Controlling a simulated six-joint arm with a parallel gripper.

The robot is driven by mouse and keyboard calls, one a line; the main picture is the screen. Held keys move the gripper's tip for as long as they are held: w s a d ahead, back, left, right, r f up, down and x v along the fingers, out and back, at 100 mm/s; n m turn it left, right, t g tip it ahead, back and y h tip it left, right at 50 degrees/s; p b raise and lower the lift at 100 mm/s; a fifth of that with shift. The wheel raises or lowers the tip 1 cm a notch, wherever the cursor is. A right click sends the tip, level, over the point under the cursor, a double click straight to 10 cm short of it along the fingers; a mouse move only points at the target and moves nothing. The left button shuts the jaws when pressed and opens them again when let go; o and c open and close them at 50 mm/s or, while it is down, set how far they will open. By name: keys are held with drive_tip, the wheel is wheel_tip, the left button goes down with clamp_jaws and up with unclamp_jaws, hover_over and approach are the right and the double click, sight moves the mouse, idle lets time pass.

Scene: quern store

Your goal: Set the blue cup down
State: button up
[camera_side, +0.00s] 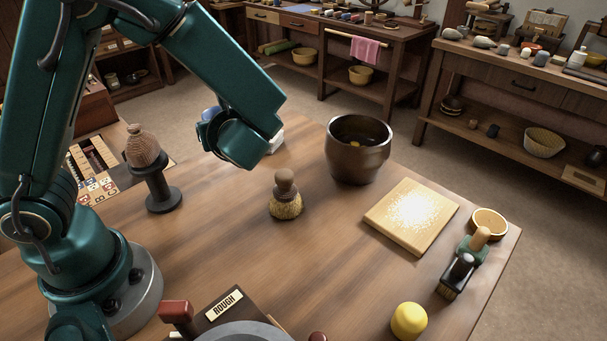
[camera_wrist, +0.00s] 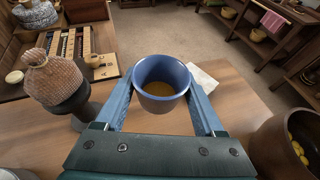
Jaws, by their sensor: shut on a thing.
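The blue cup (camera_wrist: 160,104) is upright between the two blue fingers of my gripper (camera_wrist: 161,82), which is shut on it. The cup has a blue rim and inner wall, with something ochre-brown at the bottom. In the side view a small blue patch (camera_side: 209,113), perhaps the cup, shows at the left of my wrist. The rest is hidden there, and I cannot tell whether the cup's base touches the wooden table (camera_side: 235,215).
A ribbed brown object stands on a dark stand (camera_side: 163,190) to the left. A white cloth or paper (camera_wrist: 203,78) lies right of the cup. A brown pot (camera_side: 357,155), a round brush (camera_side: 285,200) and a dusted board (camera_side: 412,215) are farther right.

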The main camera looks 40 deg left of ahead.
drive_tip(key=w+d+r+m+t+h, duration=0.1)
drive_tip(key=d+r+m+t+h, duration=0.35)
drive_tip(key=r, duration=0.25)
drive_tip(key=w+d+r+m+t+h, duration=0.1)
drive_tip(key=d+r+m+t+h, duration=0.25)
drive_tip(key=r+m, duration=0.3)
drive_tip(key=m+h, duration=0.7)
drive_tip(key=h, duration=0.3)
hover_over(344, 252)
wheel_tip(344, 252, down, 18)
drive_tip(key=shift+f, duration=3.25)
drive_tip(key=shift+f, duration=0.65)
